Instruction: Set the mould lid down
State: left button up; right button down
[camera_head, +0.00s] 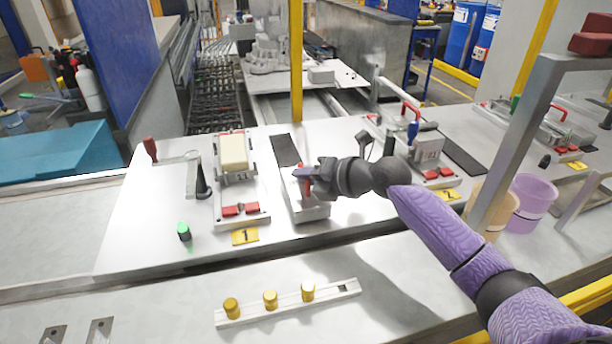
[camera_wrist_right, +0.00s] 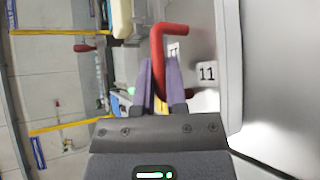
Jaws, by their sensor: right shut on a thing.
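The mould lid (camera_head: 310,208) is a silver-grey block with a red handle, in the middle of the head view. My right gripper (camera_head: 303,180) is shut on that red handle. In the right wrist view, the purple fingers of the gripper (camera_wrist_right: 160,75) close around the red handle (camera_wrist_right: 156,45), and the grey lid (camera_wrist_right: 232,65) with an "11" tag fills the area to the right. The lid is over the white table, just in front of a black mat (camera_head: 285,150). I cannot tell whether it touches the table. My left gripper is not in view.
Left of the lid stands station 1 with a cream block (camera_head: 234,152) and red buttons (camera_head: 240,210). Station 2 (camera_head: 428,150) is to the right. A rail with several brass pieces (camera_head: 270,300) lies in front. A green-topped button (camera_head: 184,231) stands at left.

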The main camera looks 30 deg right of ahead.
jog(key=c, duration=0.7)
grip_release()
jog(key=shift+o, duration=0.2)
jog(key=shift+r+p, duration=0.2)
jog(key=shift+p, duration=0.2)
jog(key=v, duration=0.6)
jog(key=shift+s+d, duration=0.2)
jog(key=shift+s, duration=0.15)
jog(key=shift+s+d+r, duration=0.1)
jog(key=shift+s+r, duration=0.15)
jog(key=shift+s, duration=0.05)
